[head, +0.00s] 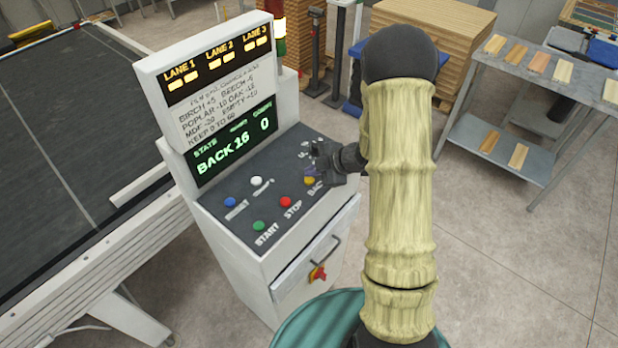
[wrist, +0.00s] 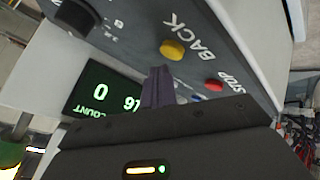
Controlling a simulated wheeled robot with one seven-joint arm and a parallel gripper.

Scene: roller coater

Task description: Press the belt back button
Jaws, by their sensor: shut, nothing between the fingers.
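The belt back button is the yellow button (head: 309,181) on the sloped dark panel, beside the word BACK. It also shows in the wrist view (wrist: 172,49), whole and uncovered. My gripper (head: 311,171) is over the panel, close to the yellow button and partly hiding it in the head view. In the wrist view my gripper's fingers (wrist: 158,72) are together and empty, with their tips a little apart from the button in the picture. I cannot tell how high they are above the panel. The display (head: 235,147) reads BACK, 16 and 0.
The red STOP button (head: 285,202), green START button (head: 259,226), blue button (head: 230,202) and white button (head: 257,181) are on the same panel. A black knob (wrist: 72,17) is near the gripper. The dark belt table (head: 60,130) stands left; a metal shelf (head: 530,75) stands right.

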